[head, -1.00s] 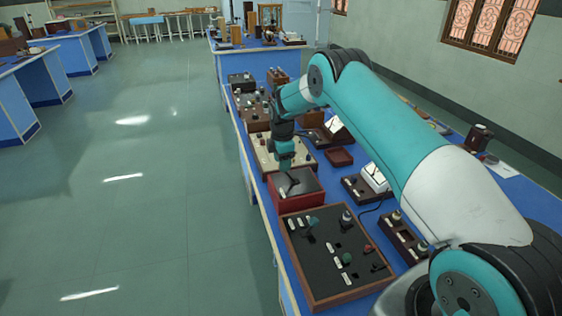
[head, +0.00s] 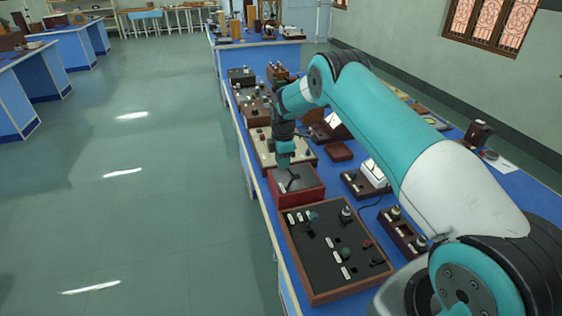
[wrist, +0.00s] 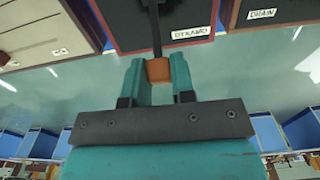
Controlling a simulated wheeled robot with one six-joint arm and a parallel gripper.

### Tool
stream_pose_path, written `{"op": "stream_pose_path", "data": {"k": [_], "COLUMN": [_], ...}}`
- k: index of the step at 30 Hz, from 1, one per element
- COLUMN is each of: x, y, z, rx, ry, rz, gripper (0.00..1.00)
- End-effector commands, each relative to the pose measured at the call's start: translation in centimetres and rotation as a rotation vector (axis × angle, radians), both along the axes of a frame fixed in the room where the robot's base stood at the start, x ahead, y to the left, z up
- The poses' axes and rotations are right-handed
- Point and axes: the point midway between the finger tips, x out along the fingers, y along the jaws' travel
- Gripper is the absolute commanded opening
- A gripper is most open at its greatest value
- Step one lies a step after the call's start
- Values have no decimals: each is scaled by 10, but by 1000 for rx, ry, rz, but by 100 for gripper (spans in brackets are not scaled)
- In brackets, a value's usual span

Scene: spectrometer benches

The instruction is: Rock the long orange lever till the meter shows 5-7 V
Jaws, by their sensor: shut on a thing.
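The lever shows in the wrist view as a thin dark rod (wrist: 156,28) with an orange end block (wrist: 158,70). My gripper (wrist: 158,75) is shut on that orange block, one teal finger on each side. The rod rises from a dark-topped box labelled DYNAMO (wrist: 188,12). In the head view my gripper (head: 285,168) is over this red box (head: 305,190), and the fingers partly hide the lever. A white-faced meter (head: 376,173) stands right of the box; its reading is too small to tell.
A wood-framed dark panel (head: 330,285) with knobs lies in front of the red box. A cream panel (head: 263,148) lies behind it. A small dark red tray (head: 339,151) and a brown knob box (head: 405,236) are to the right. The floor at left is clear.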

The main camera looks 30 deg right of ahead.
Motion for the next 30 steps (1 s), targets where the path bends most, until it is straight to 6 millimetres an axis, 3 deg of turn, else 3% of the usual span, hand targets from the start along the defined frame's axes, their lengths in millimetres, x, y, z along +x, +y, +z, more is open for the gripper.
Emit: {"op": "stream_pose_path", "data": {"k": [13,30], "x": [-4,-9], "y": [-28,-54], "z": [6,13], "rx": [248,237], "ry": [-58,-55], "rz": [-1,-5], "gripper": [0,0]}}
